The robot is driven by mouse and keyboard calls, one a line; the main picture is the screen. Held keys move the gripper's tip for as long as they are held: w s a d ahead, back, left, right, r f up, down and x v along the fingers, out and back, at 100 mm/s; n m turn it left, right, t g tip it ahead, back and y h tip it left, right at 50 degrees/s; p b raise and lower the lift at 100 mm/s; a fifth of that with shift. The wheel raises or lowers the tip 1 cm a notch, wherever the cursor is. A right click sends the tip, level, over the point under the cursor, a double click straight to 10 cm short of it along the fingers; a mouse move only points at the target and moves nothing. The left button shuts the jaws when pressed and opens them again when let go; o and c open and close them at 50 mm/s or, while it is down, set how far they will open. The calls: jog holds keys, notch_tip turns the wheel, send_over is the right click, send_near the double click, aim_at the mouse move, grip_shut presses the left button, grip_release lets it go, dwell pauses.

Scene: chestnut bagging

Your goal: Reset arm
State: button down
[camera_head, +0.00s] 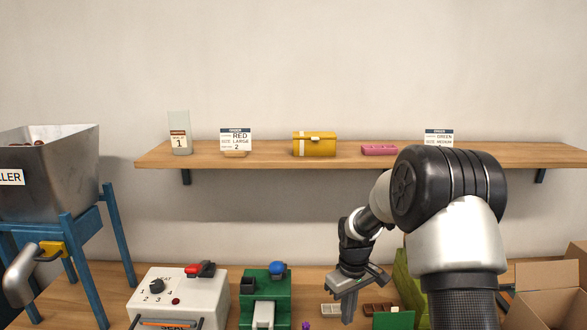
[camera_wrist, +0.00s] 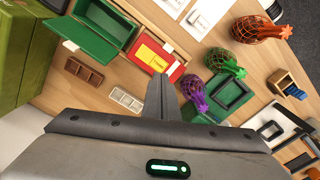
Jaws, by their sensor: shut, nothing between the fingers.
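My gripper (camera_head: 348,312) hangs over the table at the right of centre in the head view, fingers pointing down. In the wrist view my gripper's fingers (camera_wrist: 160,88) are together, with nothing between them. They show in front of a red and yellow box (camera_wrist: 158,58) and a purple net bag (camera_wrist: 195,92), apart from both as far as I can tell. My arm comes in from the lower right of the head view, bent at the elbow.
The wooden table holds a white machine (camera_head: 180,288), a green machine (camera_head: 264,292), an open green box (camera_wrist: 95,30), a green net bag (camera_wrist: 224,63) and a red net bag (camera_wrist: 256,29). A shelf (camera_head: 280,152) spans the wall. A metal hopper (camera_head: 60,190) stands left, a cardboard box (camera_head: 548,307) right.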

jog(key=s+r+m+t, duration=0.1)
jog(key=s+r, duration=0.3)
jog(key=r, duration=0.3)
jog(key=s+r+m+t+p, duration=0.1)
jog(key=s+r, duration=0.2)
jog(key=r, duration=0.5)
jog(key=s+r+m+t, duration=0.1)
jog(key=s+r, duration=0.3)
jog(key=r, duration=0.3)
jog(key=s+r+m+t, duration=0.1)
jog(key=s+r, duration=0.2)
jog(key=s, duration=0.5)
jog(key=s+r+m+t+p, duration=0.1)
jog(key=s+r+m, duration=0.1)
jog(key=s, duration=0.7)
jog(key=shift+r+t, duration=0.3)
jog(key=shift+r, duration=0.45)
